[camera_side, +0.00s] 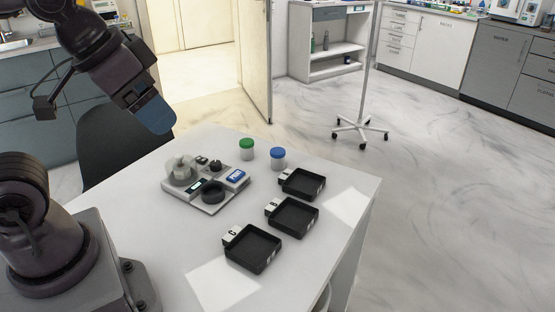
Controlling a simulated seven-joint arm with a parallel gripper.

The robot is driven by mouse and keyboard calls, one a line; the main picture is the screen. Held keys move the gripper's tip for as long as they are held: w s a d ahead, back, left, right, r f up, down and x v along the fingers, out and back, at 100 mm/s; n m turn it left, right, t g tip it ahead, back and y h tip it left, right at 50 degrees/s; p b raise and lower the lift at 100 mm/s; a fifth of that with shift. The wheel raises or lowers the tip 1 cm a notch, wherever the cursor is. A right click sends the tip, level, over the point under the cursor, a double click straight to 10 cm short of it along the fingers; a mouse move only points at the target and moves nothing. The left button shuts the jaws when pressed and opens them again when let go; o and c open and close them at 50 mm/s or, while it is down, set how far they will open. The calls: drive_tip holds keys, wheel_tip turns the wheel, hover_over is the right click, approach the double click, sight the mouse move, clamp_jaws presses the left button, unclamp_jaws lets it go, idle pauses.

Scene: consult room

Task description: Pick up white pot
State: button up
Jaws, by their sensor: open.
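Two small white-bodied pots stand upright at the back of the white table (150,210): one with a green lid (246,149) and, to its right, one with a blue lid (278,158). A pale, whitish round item (180,170) sits on the left of a grey tray; I cannot tell whether it is a pot. My gripper (153,115), with bluish fingers, hangs above the table's back left edge, up and left of the pots and apart from them. It is open, and nothing shows in it.
The grey tray (208,209) also holds dark round parts and a blue-and-white box (236,177). Three black square bins (253,248) (292,217) (303,184) with white tabs line the table's right side. A dark chair (110,140) stands behind.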

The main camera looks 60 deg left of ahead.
drive_tip(key=w+a+f+g, duration=0.2)
drive_tip(key=w+f, duration=0.1)
drive_tip(key=n+y, duration=0.3)
drive_tip(key=n, duration=0.4)
approach(276, 153)
drive_tip(key=x, duration=0.7)
drive_tip(key=shift+w+a+f, duration=0.2)
drive_tip(key=shift+a, duration=0.15)
drive_tip(key=shift+d+x, duration=0.15)
drive_tip(key=shift+x, duration=1.15)
drive_tip(key=shift+d+x, duration=0.15)
drive_tip(key=shift+x, duration=1.15)
drive_tip(key=c, duration=1)
